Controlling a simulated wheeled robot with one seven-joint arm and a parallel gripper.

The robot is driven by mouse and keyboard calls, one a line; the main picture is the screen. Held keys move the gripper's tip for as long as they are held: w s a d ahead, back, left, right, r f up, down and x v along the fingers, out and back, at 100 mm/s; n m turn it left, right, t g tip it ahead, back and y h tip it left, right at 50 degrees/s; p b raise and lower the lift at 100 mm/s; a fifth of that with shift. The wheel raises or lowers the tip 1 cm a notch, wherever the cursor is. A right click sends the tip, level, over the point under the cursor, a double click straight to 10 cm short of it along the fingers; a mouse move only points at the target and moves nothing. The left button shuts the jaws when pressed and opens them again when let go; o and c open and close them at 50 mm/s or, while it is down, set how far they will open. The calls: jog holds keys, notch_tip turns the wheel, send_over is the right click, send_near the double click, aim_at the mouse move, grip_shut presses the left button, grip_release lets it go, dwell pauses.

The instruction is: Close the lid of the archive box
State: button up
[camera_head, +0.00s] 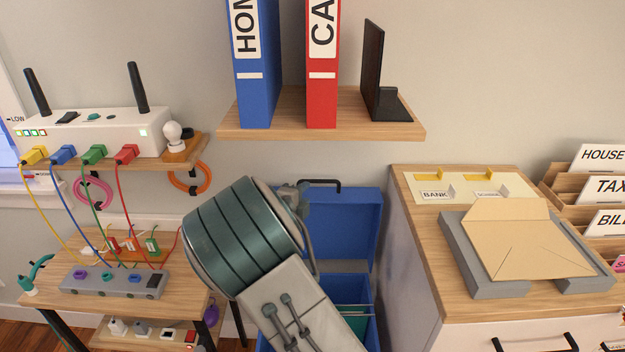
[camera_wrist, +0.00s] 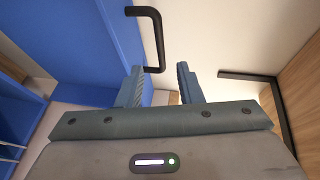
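The blue archive box (camera_head: 373,334) stands on the floor between the desk and the cabinet, partly hidden by my arm. Its blue lid (camera_head: 355,215) stands open, upright at the back, with a black handle (camera_head: 325,183) on its top edge. In the wrist view the blue lid (camera_wrist: 92,38) fills the upper left and the black handle (camera_wrist: 155,30) juts out from it. My gripper (camera_wrist: 158,78) is open. The handle's lower end shows above the gap between the fingers; I see no grip on it. In the head view my arm hides the fingers.
A wooden cabinet (camera_head: 415,240) stands close on the box's right, with a grey tray and envelope on top. A desk (camera_head: 60,290) with a power strip and cables is at left. A shelf (camera_head: 320,128) with binders hangs above the box.

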aim_at(318, 182)
jog(key=p+x, duration=0.2)
jog(key=x, duration=0.8)
jog(key=shift+w+d+f, duration=0.1)
jog(key=shift+w+d, duration=0.2)
